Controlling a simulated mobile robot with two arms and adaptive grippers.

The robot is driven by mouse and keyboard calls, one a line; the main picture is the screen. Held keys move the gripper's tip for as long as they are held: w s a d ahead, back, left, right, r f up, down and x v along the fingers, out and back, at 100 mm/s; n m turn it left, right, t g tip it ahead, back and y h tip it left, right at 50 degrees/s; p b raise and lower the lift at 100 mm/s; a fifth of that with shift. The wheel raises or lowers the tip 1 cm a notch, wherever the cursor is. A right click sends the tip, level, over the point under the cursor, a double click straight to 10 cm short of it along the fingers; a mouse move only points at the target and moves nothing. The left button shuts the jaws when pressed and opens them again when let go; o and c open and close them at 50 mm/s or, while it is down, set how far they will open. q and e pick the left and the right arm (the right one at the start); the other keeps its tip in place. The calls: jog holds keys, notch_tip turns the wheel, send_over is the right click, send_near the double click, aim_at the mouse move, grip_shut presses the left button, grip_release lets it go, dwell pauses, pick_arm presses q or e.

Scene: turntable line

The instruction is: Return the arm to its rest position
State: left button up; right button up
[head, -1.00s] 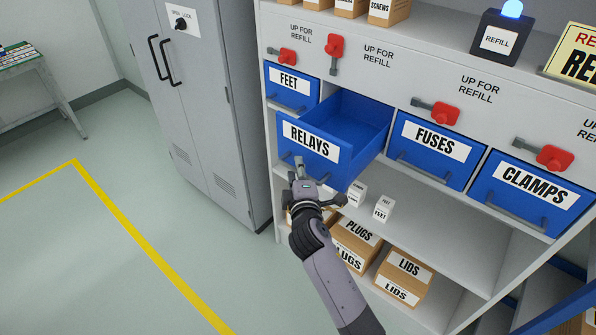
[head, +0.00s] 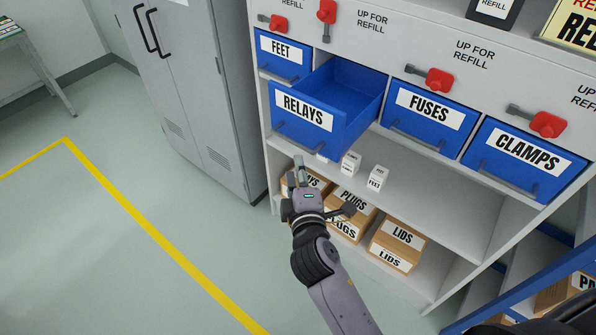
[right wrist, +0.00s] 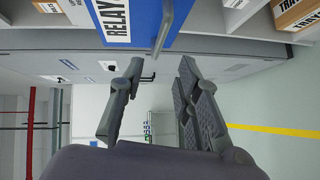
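My right gripper (head: 324,184) is open and empty. In the head view it is low in front of the shelf unit, below the pulled-out blue RELAYS drawer (head: 305,112). In the right wrist view the two fingers (right wrist: 160,72) are spread apart, and the blue drawer front (right wrist: 148,12) with its grey handle (right wrist: 164,28) lies beyond the fingertips, with nothing between the fingers. The visible inside of the drawer is empty. My left arm and gripper are not in view.
The FEET (head: 284,57), FUSES (head: 428,112) and CLAMPS (head: 526,158) drawers are shut. Two small white boxes (head: 377,178) and (head: 350,163) stand on the shelf below; cardboard PLUGS (head: 352,210) and LIDS (head: 398,245) boxes sit lower. A grey cabinet (head: 190,100) stands left. Floor at left is clear.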

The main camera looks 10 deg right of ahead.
dwell(0.4)
jog(key=s+a+f+m+g+y+b, duration=0.1)
jog(key=s+f+g, duration=0.1)
jog(key=f, duration=1)
jog(key=s+a+f+g+y, duration=0.1)
jog(key=s+f+g, duration=0.15)
jog(key=f, duration=0.85)
jog(key=s+d+f+m+g+b, duration=0.15)
jog(key=s+f, duration=0.25)
jog(key=f, duration=0.4)
jog(key=s+d+f+m+g, duration=0.1)
jog(key=s+f+m+g, duration=0.1)
jog(key=s+f, duration=0.5)
jog(key=s+d+f+m+g, duration=0.3)
jog(key=s+f, duration=0.7)
jog(key=s, duration=0.4)
jog(key=s+d+f+m+g+b, duration=0.1)
jog(key=s+d+f+m+g, duration=0.3)
jog(key=s+d+f, duration=0.4)
jog(key=s+f+m, duration=0.1)
jog(key=s+f, duration=0.2)
jog(key=s, duration=0.3)
jog(key=shift+s, duration=0.25)
jog(key=shift+f, duration=0.15)
